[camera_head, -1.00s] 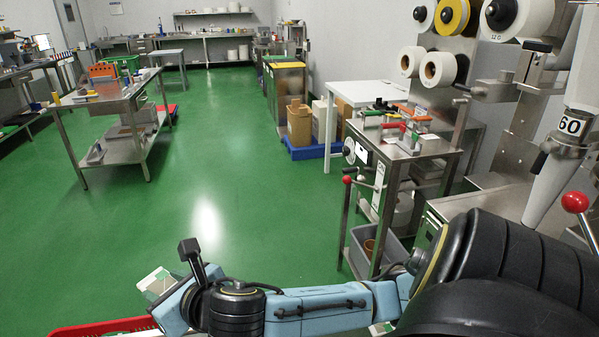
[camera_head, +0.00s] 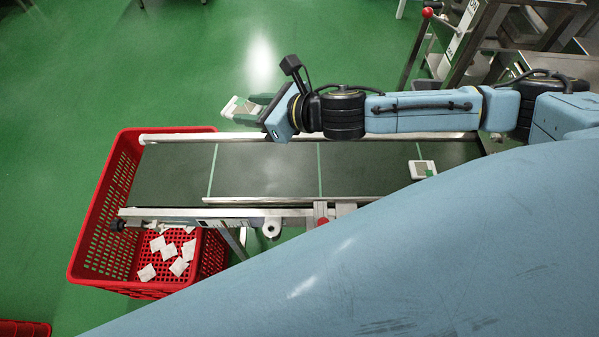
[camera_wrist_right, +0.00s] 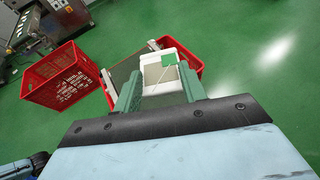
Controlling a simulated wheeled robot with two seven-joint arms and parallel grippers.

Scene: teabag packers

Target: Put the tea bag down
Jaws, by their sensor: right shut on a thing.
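My right gripper (camera_head: 250,109) is shut on a white tea bag (camera_head: 231,109) with a green tag, held just past the far rail of the conveyor. In the right wrist view the tea bag (camera_wrist_right: 162,80) sits between the two green fingers of the gripper (camera_wrist_right: 160,92). Below it are part of the belt and a red crate. Another tea bag (camera_head: 418,169) with a green tag lies on the dark belt (camera_head: 265,170) at the right. My left gripper is not in view.
A red crate (camera_head: 93,205) stands at the belt's left end, with several white bags (camera_head: 169,251) inside. Another red crate (camera_head: 22,330) shows at the bottom left corner. A steel stand is at the upper right.

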